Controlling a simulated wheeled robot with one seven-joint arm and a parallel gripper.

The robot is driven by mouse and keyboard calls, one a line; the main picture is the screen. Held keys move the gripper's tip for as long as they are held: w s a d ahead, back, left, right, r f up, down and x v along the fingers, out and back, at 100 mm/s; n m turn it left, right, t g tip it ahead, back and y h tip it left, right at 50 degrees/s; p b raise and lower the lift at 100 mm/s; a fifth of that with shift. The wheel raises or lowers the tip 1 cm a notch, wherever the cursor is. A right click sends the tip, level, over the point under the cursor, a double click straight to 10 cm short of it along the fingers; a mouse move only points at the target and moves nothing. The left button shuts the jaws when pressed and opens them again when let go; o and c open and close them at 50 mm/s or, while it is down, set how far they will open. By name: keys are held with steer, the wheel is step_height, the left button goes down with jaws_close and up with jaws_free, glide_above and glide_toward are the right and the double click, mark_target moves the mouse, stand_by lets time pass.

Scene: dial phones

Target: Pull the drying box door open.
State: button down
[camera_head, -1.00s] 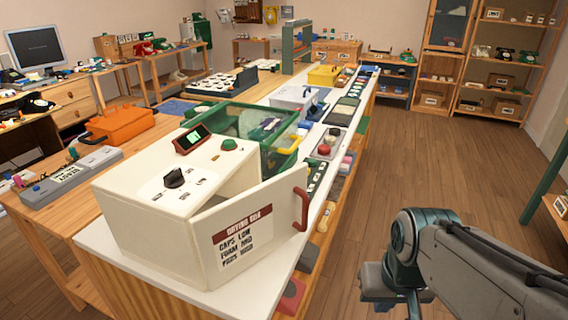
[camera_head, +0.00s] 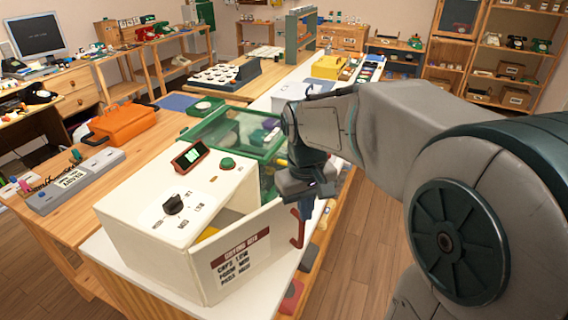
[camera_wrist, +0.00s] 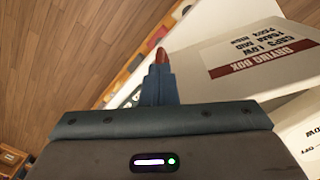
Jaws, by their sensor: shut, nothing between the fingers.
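The drying box (camera_head: 145,225) is a white box with a dial and a small green screen on top, standing on the near end of the white counter. Its labelled door (camera_head: 240,262) stands ajar at an angle, with a gap showing some yellow inside. The red handle (camera_head: 297,228) is on the door's right edge. My gripper (camera_head: 306,208) points down just above and beside the handle. In the wrist view the fingers (camera_wrist: 159,84) are together and empty, with the red handle's tip (camera_wrist: 161,56) just beyond them. Whether they touch it cannot be told. The door's label (camera_wrist: 262,57) shows at right.
A green transparent bin (camera_head: 235,130) stands behind the drying box. Small items line the white counter further back. An orange case (camera_head: 123,122) and a grey tray (camera_head: 78,182) sit on the wooden bench at left. Open wooden floor (camera_head: 345,285) lies right of the counter.

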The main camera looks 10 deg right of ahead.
steer(key=shift+n+g, duration=0.3)
steer(key=shift+n, duration=0.2)
steer(key=w+r+p, duration=0.2)
steer(key=w+r, duration=0.1)
steer(key=w+r+p, duration=0.1)
steer(key=shift+w+a+r, duration=0.15)
steer(key=shift+w+a, duration=0.2)
steer(key=shift+w, duration=0.05)
steer(key=w+a+n+g+p, duration=0.2)
steer(key=w+p, duration=0.1)
steer(key=w, duration=0.6)
steer(key=s+d+f+p, duration=0.2)
steer(key=s+f, duration=0.3)
steer(key=f, duration=0.6)
steer(key=shift+d+h+p, duration=0.4)
steer(key=shift+d, duration=0.2)
